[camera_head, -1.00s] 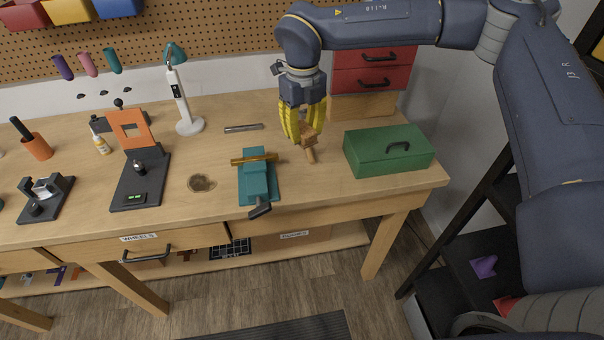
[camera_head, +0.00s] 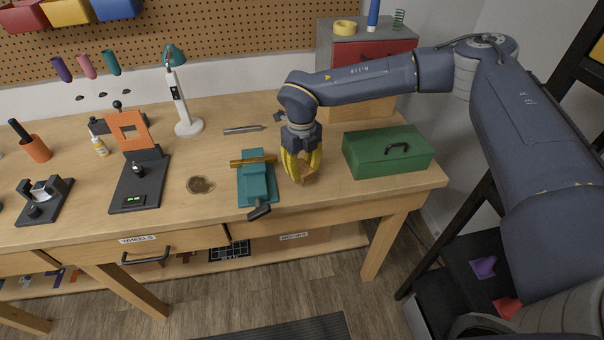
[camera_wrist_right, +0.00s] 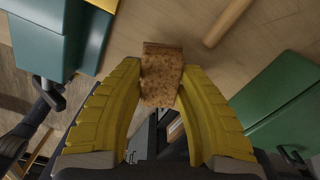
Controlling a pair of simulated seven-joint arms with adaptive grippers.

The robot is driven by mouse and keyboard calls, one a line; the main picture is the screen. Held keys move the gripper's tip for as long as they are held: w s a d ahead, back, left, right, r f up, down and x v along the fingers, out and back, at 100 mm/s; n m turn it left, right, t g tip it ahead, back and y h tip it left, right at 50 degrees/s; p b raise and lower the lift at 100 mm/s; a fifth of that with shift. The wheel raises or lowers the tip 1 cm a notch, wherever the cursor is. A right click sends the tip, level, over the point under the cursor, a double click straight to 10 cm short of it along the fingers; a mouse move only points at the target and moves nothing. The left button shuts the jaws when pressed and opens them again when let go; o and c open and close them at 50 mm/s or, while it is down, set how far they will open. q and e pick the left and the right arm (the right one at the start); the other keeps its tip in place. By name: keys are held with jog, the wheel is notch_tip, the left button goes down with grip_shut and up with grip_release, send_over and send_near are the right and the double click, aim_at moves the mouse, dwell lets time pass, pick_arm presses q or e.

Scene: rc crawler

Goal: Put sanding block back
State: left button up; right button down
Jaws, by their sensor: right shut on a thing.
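The sanding block (camera_head: 305,173) is a small brown, speckled block. My right gripper (camera_head: 301,170) is shut on it, over the bench between the teal vise and the green box. In the right wrist view the block (camera_wrist_right: 162,75) is pinched between the two yellow fingertips of the right gripper (camera_wrist_right: 161,82), with its end sticking out past them. I cannot tell whether the block touches the bench top. My left gripper is not in view.
The teal vise (camera_head: 257,184), with a brass-coloured bar across it, stands just left of the gripper. The green box (camera_head: 388,153) is on the right. A tan rod (camera_wrist_right: 228,22) lies on the wood in the wrist view. Bare bench (camera_head: 335,188) lies in front of the box.

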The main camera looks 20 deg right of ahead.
aim_at(302, 166)
jog(key=shift+f, duration=1.2)
jog(key=shift+f, duration=0.15)
jog(key=c, duration=1)
grip_release()
notch_tip(302, 166, up, 12)
jog(key=shift+r, duration=0.15)
